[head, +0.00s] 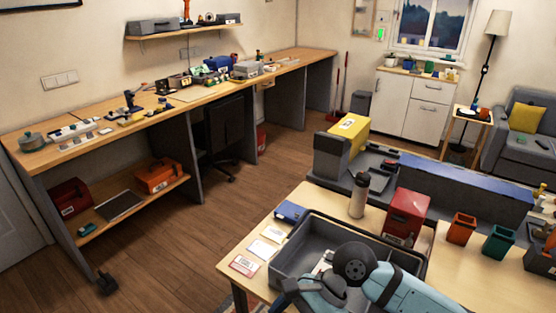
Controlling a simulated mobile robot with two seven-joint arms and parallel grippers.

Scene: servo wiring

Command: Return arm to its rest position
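One of my arms, light blue with a dark round joint, comes in from the bottom right and is bent over the grey tray (283,262) on the near table. It seems to be my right arm. A dark part at its left end (289,286) may be the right gripper, over the tray's front left. Its fingers cannot be made out, so I cannot tell whether it is open or shut or holds anything. My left arm and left gripper are not in view. The arm hides much of the tray's inside.
A long workbench (187,102) runs along the left wall. Wooden floor (190,235) between is clear.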

